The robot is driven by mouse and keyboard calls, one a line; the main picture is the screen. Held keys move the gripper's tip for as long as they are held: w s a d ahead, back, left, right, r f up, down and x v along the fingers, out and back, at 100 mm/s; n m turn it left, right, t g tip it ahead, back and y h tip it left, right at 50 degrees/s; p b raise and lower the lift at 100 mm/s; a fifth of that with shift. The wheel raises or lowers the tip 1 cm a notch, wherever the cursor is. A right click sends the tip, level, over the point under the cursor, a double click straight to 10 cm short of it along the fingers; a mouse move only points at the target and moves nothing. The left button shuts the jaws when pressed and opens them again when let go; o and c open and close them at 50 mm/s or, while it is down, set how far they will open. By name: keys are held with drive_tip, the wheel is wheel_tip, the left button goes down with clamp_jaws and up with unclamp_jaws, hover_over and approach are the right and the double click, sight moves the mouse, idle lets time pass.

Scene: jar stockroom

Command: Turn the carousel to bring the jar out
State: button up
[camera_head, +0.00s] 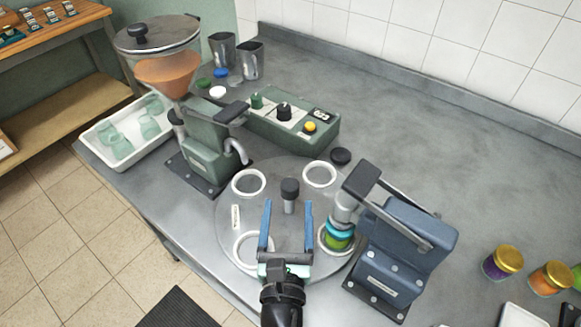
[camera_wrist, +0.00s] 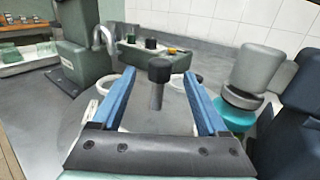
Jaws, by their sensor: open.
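The carousel (camera_head: 265,193) is a round grey turntable on the bench with white ring seats around its edge. Its black-topped central knob (camera_head: 289,188) stands upright; the knob also shows in the wrist view (camera_wrist: 159,70). The jar (camera_head: 338,238), green with a teal lid, stands in the right-hand seat under the head of the blue press. My gripper (camera_head: 287,205) is open and empty over the near part of the carousel. Its blue fingers point toward the knob, one to each side, and seem not to touch it.
The blue lever press (camera_head: 405,245) stands close on the right. A green filler with a hopper (camera_head: 160,72) stands at the left. A green control box (camera_head: 290,125) is behind the carousel. Filled jars (camera_head: 502,262) stand far right. The bench at back right is clear.

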sight(290, 178)
drive_tip(key=w, duration=0.9)
drive_tip(key=shift+w+d, duration=0.2)
drive_tip(key=shift+d, duration=0.05)
clamp_jaws()
idle(1.1)
